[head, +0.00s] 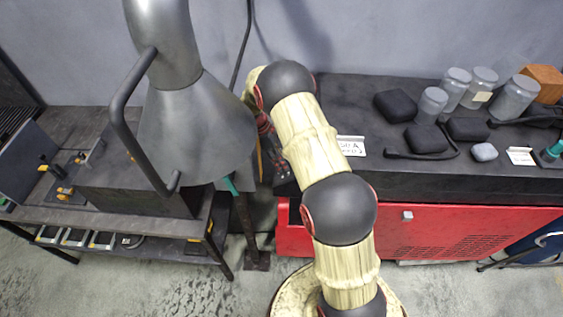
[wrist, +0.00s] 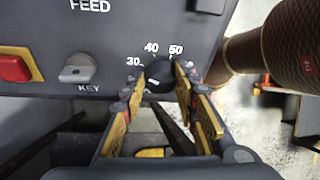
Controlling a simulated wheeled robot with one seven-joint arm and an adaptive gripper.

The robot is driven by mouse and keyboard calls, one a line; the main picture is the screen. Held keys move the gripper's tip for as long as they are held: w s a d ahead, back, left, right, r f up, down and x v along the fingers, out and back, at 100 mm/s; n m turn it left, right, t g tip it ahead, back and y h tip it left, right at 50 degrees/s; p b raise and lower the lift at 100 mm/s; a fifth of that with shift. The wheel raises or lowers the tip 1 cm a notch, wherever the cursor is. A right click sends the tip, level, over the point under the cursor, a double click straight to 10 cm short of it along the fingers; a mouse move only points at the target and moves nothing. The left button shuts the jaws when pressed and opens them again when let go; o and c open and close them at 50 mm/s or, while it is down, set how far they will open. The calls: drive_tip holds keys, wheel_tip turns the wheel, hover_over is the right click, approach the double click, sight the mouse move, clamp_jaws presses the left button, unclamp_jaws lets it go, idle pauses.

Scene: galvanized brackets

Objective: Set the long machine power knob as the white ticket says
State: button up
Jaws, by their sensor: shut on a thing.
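In the wrist view a dark round knob (wrist: 159,70) sits on a grey panel (wrist: 120,30), with white numbers 30, 40 and 50 arced above it. A small white mark shows on the knob's lower left. My gripper (wrist: 158,84) has its fingers on either side of the knob and is shut on it. In the head view a white ticket (head: 350,146) lies on the dark bench top right of my arm. It has dark handwriting, partly covered by the arm and too small to read surely. The knob is hidden in the head view.
On the panel are a red button (wrist: 14,68) and a key switch (wrist: 83,68). A grey hood (head: 195,125) with a handle hangs left of my arm. Several jars (head: 478,88), dark blocks (head: 396,105) and another white ticket (head: 520,156) crowd the bench's right side.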

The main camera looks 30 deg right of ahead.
drive_tip(key=shift+m+t+b, duration=0.5)
drive_tip(key=shift+m+b, duration=0.35)
drive_tip(key=shift+m, duration=0.55)
drive_tip(key=o, duration=1.2)
drive_tip(key=shift+c, duration=0.2)
drive_tip(key=shift+r, duration=0.1)
drive_tip(key=v, duration=1.1)
drive_tip(key=shift+w+a+r, duration=0.2)
drive_tip(key=shift+a+r, duration=0.05)
drive_tip(key=shift+r, duration=0.05)
drive_tip(key=shift+c, duration=0.2)
